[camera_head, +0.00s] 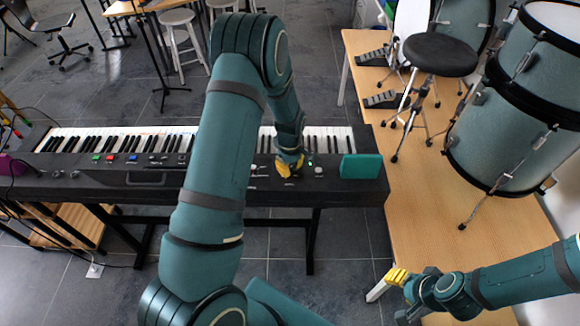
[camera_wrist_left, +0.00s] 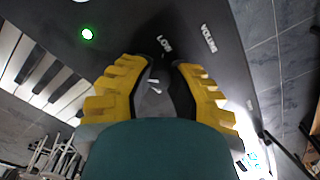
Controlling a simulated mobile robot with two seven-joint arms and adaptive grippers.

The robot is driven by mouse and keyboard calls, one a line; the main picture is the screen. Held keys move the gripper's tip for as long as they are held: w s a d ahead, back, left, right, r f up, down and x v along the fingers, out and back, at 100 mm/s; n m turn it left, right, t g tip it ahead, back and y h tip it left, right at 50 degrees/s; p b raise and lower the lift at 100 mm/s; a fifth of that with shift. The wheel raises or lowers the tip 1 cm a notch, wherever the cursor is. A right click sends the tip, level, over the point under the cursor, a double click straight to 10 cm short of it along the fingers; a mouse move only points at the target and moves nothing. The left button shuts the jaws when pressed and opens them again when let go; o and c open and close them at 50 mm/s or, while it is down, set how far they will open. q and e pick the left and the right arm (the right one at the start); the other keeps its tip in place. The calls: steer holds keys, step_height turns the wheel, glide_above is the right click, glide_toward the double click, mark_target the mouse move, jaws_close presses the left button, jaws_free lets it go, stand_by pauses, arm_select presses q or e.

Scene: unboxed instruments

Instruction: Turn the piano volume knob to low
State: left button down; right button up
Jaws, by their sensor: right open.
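The dark electric piano (camera_head: 110,185) stands across the left and middle of the head view. My left gripper (camera_head: 289,166) points down onto its control panel, right of the colored buttons. In the left wrist view my left gripper's yellow fingers (camera_wrist_left: 163,75) are apart, with a grey piece with a white mark between them. This may be the volume knob, but the fingers hide most of it, and I cannot tell if they touch it. The words LOW and VOLUME are printed just beyond the fingertips. My right gripper (camera_head: 397,277) is open and empty near the wooden platform's edge.
A green light (camera_wrist_left: 87,33) glows on the panel beside the keys. A teal block (camera_head: 360,167) sits at the piano's right end. The wooden platform (camera_head: 415,215) holds drums (camera_head: 525,120) and a black stool (camera_head: 440,54). Open tiled floor lies in front of the piano.

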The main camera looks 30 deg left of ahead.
arm_select(q)
steer(key=shift+m, duration=0.3)
steer(key=m+b, duration=0.1)
steer(key=m, duration=0.2)
steer(key=shift+m+b, duration=0.3)
steer(key=m+b, duration=0.1)
steer(key=m, duration=0.3)
steer(key=m+b, duration=0.1)
steer(key=m, duration=0.4)
steer(key=shift+m+b, duration=0.5)
steer(key=shift+m, duration=1.8)
steer(key=c, duration=0.8)
jaws_free()
